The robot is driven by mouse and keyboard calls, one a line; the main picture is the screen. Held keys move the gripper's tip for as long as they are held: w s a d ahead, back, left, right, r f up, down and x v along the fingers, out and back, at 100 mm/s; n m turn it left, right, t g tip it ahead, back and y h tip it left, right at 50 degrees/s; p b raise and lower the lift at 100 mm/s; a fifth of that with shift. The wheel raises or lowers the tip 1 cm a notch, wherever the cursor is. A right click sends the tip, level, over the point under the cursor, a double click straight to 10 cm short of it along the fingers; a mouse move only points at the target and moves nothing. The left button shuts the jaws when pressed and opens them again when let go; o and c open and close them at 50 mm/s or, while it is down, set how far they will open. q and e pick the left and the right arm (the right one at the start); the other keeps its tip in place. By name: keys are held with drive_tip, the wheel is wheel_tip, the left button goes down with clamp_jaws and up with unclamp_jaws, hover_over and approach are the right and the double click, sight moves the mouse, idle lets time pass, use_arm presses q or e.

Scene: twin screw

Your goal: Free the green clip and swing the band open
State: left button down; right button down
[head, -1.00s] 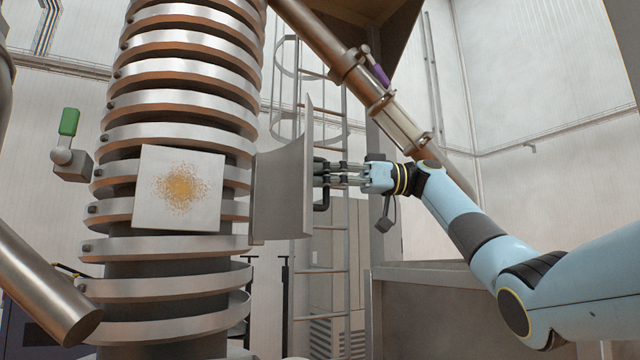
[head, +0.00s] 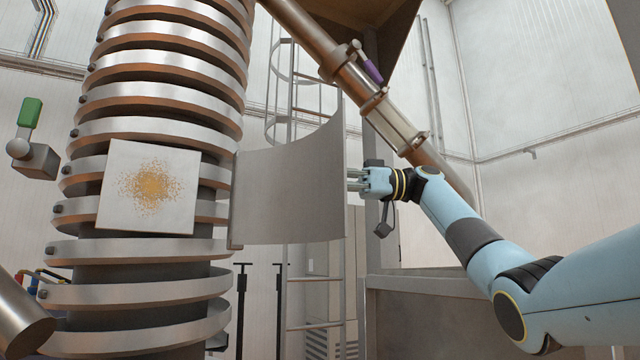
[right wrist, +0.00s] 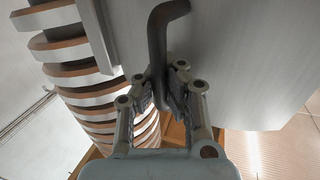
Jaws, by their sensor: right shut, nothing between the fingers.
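The green clip (head: 30,112) is an upright green lever with a ball joint on a grey block, left of the ribbed screw column. The band (head: 290,190) is a curved grey sheet that stands swung out to the right of the column. My right gripper (right wrist: 172,88) is at the band's outer side, with its fingertips hidden behind the band's right edge in the head view. In the right wrist view it is shut with nothing held, beside a dark bent handle (right wrist: 160,45) on the band. My left gripper is not in view.
The screw column (head: 165,70) fills the left, with a rust-speckled pale plate (head: 148,188) on its front. A sloping brown pipe (head: 310,35) with a purple lever (head: 372,68) passes behind my right arm. A ladder (head: 310,265) and a grey bin wall (head: 430,290) stand behind.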

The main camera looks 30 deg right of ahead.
drive_tip(key=c, duration=2)
unclamp_jaws()
drive_tip(key=shift+s+d, duration=0.1)
drive_tip(key=shift+d, duration=0.05)
drive_tip(key=o, duration=0.7)
drive_tip(key=shift+s+d, duration=0.25)
drive_tip(key=shift+c, duration=0.2)
drive_tip(key=shift+a, duration=0.1)
drive_tip(key=v, duration=1.2)
